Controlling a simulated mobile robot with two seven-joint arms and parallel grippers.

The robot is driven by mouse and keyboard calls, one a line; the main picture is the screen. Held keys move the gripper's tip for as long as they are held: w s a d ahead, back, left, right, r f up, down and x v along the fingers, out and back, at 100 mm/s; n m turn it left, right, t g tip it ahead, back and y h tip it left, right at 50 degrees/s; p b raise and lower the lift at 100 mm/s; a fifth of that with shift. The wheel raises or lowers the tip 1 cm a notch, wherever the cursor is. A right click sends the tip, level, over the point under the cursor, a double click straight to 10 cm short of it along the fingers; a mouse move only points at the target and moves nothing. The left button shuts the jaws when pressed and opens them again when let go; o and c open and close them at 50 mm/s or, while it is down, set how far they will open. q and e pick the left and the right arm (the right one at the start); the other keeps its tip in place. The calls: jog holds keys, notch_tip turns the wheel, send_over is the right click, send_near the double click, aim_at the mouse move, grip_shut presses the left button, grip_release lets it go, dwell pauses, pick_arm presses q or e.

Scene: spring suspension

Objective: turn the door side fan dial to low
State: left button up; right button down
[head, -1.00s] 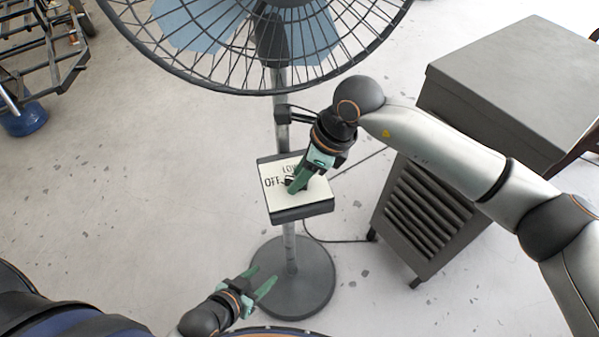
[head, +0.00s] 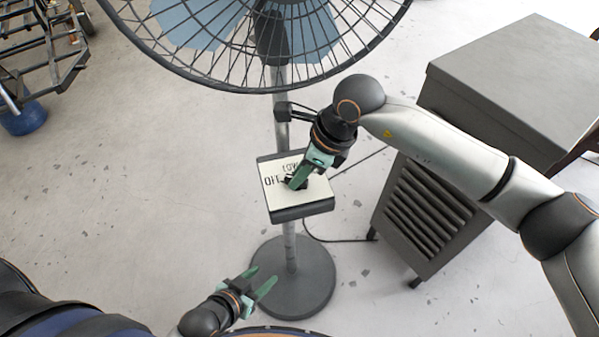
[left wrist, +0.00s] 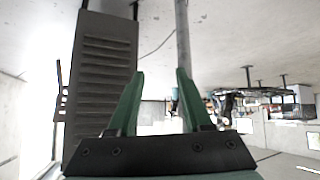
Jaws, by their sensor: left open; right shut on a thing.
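The pedestal fan (head: 281,132) stands in front of me, with a control box (head: 284,203) on its pole. The box's pale face carries the labels OFF at left and LOW at top. My right gripper (head: 295,184) reaches in from the right and is shut on the dark dial (head: 286,181) in the middle of that face. The fingers cover most of the dial, so its exact pointing is hard to read. My left gripper (head: 263,279) is open and empty, low beside the fan's round base (head: 300,280). Its open fingers also show in the left wrist view (left wrist: 153,80).
A grey louvered cabinet (head: 510,85) stands at the right, behind my right arm. A cable runs on the floor between fan and cabinet. A metal frame (head: 40,55) and a blue bucket (head: 24,119) are at the far left. The floor left of the fan is clear.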

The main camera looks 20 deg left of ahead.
jog(key=shift+f+m+b, duration=0.15)
jog(key=shift+m+b, duration=0.4)
jog(key=shift+m, duration=0.05)
jog(key=m+t+b, duration=0.1)
jog(key=m+b, duration=0.1)
jog(key=shift+s+f+b, duration=0.1)
jog(key=shift+b, duration=0.2)
jog(key=m+t+b, duration=0.1)
jog(key=m+b, duration=0.3)
jog(key=shift+s+a+t+h, duration=0.1)
jog(key=shift+t+h, duration=0.3)
jog(key=shift+m+b, duration=0.8)
jog(key=shift+b, duration=0.2)
jog(key=shift+m+t+h+b, duration=0.3)
jog(key=shift+m+b, duration=0.6)
pick_arm(q)
notch_tip(320, 180, down, 9)
jog(key=w+d, duration=0.1)
jog(key=d, duration=0.2)
jog(key=shift+w+r+m+h+b, duration=0.2)
jog(key=shift+m+h+b, duration=0.2)
jog(key=shift+b, duration=0.05)
pick_arm(e)
jog(key=shift+s+r+m+h, duration=0.1)
jog(key=shift+r+m+h, duration=0.2)
jog(key=shift+m, duration=0.2)
pick_arm(q)
jog(key=shift+r, duration=0.1)
